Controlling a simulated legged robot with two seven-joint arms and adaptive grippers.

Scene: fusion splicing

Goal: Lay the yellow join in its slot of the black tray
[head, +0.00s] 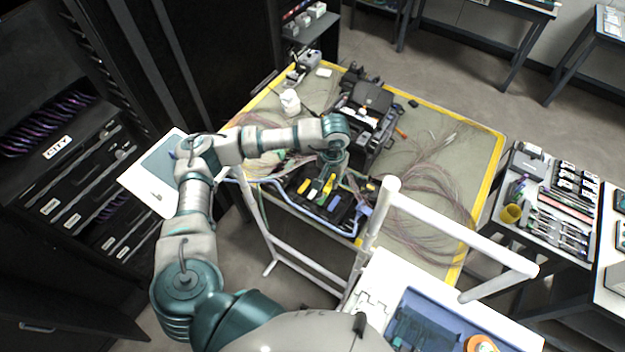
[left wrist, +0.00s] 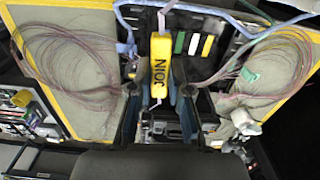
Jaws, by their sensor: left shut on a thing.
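The yellow join (left wrist: 159,68), a bar with JOIN on its face, is between the two fingers of my left gripper (left wrist: 158,88) in the left wrist view. The gripper is shut on it. Pale cable ends run out of both ends of the join. In the head view my left gripper (head: 331,172) points down over the black tray (head: 343,214), and the join (head: 328,186) shows just below it. The wrist view shows part of the tray (left wrist: 222,62) beyond the join, with green, white and yellow strips. I cannot tell whether the join touches the tray. My right gripper is not in view.
A blue cable (head: 290,203) loops along the tray's near side. Loose thin fibres (head: 430,185) spread over the mat (head: 455,140) on both sides. A black splicing machine (head: 368,115) stands behind the tray. A white rail (head: 450,232) stands in front of the table.

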